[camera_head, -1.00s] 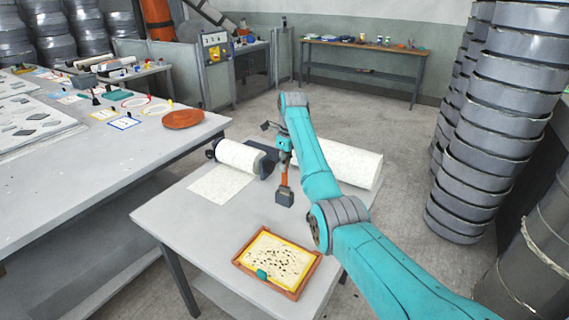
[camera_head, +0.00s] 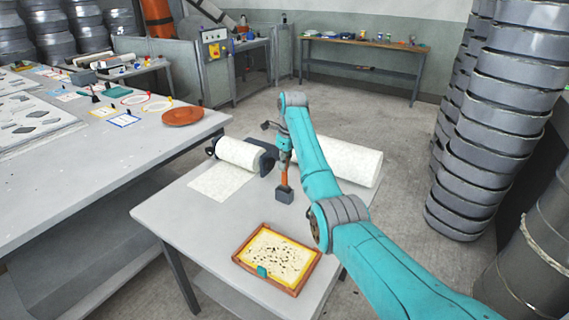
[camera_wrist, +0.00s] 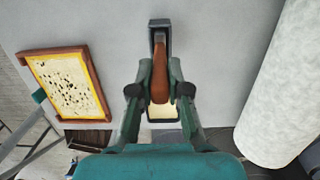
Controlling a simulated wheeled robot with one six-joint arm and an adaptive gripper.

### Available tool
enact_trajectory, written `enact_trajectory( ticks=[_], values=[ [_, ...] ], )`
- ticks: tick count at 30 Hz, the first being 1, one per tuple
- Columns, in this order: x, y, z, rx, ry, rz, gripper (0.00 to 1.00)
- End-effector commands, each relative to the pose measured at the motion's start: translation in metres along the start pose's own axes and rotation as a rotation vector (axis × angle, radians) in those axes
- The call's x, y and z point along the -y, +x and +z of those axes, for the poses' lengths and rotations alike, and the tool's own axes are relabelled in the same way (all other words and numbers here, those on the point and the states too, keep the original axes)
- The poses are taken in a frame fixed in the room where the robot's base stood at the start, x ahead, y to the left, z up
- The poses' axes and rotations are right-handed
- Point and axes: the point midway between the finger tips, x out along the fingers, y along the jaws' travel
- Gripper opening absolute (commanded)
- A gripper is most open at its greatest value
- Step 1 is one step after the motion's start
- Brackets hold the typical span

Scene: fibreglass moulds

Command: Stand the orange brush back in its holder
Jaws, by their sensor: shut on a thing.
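The brush with its orange handle (camera_head: 284,177) is upright between the fingers of my gripper (camera_head: 284,158). In the wrist view the orange-brown handle (camera_wrist: 160,72) lies between both fingers of my gripper (camera_wrist: 160,88), which are shut on it. The holder, a dark grey box (camera_head: 284,196), is on the table right under the handle. Its dark rim (camera_wrist: 160,23) shows beyond the fingers in the wrist view. The brush's lower end is hidden, and I cannot tell how deep it sits in the holder.
A wooden-framed yellow tray (camera_head: 241,263) with dark specks lies at the table's front. The grey tabletop (camera_head: 185,222) is clear to the left. Stacked grey moulds (camera_head: 487,150) stand at right.

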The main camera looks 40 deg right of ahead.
Motion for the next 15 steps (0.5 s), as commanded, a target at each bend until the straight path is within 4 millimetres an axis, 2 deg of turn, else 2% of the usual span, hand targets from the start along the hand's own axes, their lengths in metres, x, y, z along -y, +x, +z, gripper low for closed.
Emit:
enact_trajectory(
  ticks=[1, 4, 5, 15],
  values=[
    [0.0001, -0.0003, 0.0001, 0.000, 0.000, 0.000, 0.18],
    [0.0000, -0.0003, 0.0001, 0.000, 0.000, 0.000, 0.43],
    [0.0000, -0.0003, 0.0001, 0.000, 0.000, 0.000, 0.45],
    [0.0002, -0.0039, 0.0002, 0.000, 0.000, -0.001, 0.45]
  ],
)
